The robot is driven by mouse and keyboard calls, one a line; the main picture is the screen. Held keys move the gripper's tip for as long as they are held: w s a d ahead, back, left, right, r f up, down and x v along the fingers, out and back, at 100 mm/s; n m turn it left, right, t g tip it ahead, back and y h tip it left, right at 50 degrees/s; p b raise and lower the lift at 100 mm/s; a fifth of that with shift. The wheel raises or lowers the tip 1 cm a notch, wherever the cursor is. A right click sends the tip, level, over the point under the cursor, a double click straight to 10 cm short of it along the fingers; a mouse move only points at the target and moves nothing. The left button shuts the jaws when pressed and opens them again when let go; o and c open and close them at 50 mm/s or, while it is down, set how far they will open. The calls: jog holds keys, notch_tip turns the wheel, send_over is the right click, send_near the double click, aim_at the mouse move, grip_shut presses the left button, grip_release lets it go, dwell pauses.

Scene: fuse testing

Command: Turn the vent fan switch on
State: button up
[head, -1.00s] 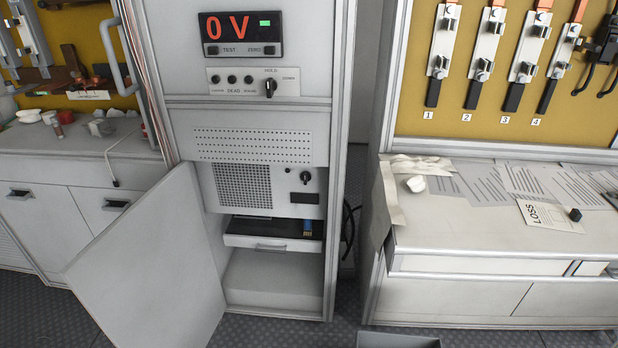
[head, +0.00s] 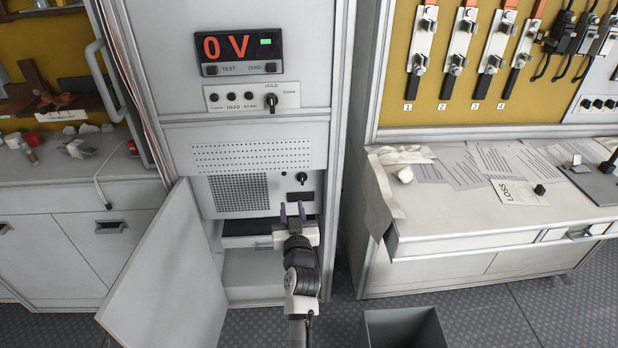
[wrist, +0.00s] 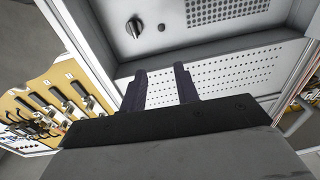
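The likely vent fan switch is a dark rotary knob (head: 302,178) on the grey vent panel (head: 225,215), right of a square perforated grille (head: 238,192). No readable label shows beside it. The knob also appears in the wrist view (wrist: 135,27), upper left, beside a small dark round dot (wrist: 161,27). My gripper (head: 292,211) is open and empty, fingers apart, in front of the cabinet and below the knob in the head view. In the wrist view my gripper (wrist: 160,83) shows a clear gap between its fingers and does not touch the knob.
An open cabinet door (head: 165,275) stands left of my arm. Above are a hold knob (head: 271,101) and a display reading 0 V (head: 240,50). A paper-covered counter (head: 450,225) stands right, with a grey open bin (head: 405,325) on the floor before it.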

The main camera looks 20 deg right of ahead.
aim_at(302, 181)
jog(key=s+d+f+g+h, duration=0.1)
jog(key=s+d+f, duration=0.1)
jog(key=d, duration=0.1)
jog(key=shift+m, duration=0.4)
jog(key=x, duration=0.7)
jog(key=p+x, duration=0.1)
jog(key=x, duration=0.6)
jog(key=shift+w+d+f+p, duration=0.1)
jog(key=shift+f+p, duration=0.15)
jog(key=shift+p, duration=0.05)
jog(key=shift+c, duration=0.4)
grip_shut()
